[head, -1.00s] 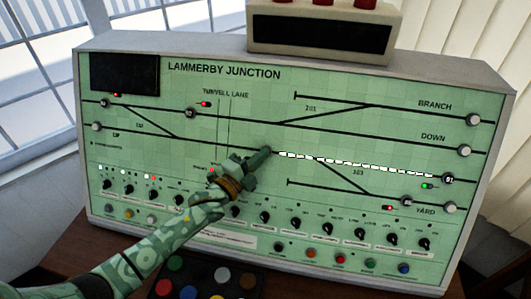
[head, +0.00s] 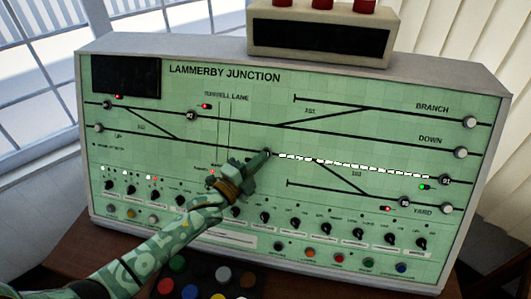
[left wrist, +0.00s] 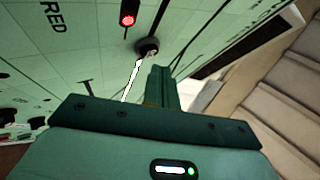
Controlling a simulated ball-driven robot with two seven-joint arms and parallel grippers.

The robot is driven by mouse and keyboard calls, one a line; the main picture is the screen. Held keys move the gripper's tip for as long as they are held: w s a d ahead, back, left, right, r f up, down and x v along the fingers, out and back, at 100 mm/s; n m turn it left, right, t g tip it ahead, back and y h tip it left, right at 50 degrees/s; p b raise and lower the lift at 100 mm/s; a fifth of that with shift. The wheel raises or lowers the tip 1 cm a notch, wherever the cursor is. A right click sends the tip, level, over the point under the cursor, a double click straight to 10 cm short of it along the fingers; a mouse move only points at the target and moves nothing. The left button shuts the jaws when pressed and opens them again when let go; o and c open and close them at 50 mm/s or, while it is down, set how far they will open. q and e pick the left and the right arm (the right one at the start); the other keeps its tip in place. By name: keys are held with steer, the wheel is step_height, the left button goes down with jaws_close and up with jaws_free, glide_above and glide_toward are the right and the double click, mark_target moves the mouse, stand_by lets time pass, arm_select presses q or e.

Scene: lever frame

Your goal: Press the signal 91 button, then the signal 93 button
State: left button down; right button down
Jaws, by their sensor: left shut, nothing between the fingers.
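The signal 91 button (head: 445,181) is a dark round button at the panel's right, at the end of a line lit white, with a green lamp beside it. My left gripper (head: 262,157) is shut and empty, its tip at or very near a dark button (head: 267,152) at the lit line's left end. I cannot read that button's number, nor tell whether the tip touches it. The left wrist view shows my finger (left wrist: 161,88) just below this button (left wrist: 147,47), with a red lamp (left wrist: 128,19) near it. My right gripper is out of view.
The green Lammerby Junction panel (head: 235,95) carries several more buttons, lamps and a lower row of black knobs (head: 265,217). A beige box (head: 320,42) with red tops stands on it. Coloured buttons (head: 223,274) lie on a low unit in front.

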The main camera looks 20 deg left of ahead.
arm_select(q)
steer(key=s+p, duration=0.1)
steer(key=s+r+p, duration=0.1)
steer(key=s+p, duration=0.1)
steer(key=s+r+p, duration=0.1)
steer(key=shift+s+d+r, duration=0.1)
steer(key=shift+s+r, duration=0.1)
steer(key=shift+r, duration=0.05)
steer(key=shift+s+f, duration=0.1)
stand_by(0.7)
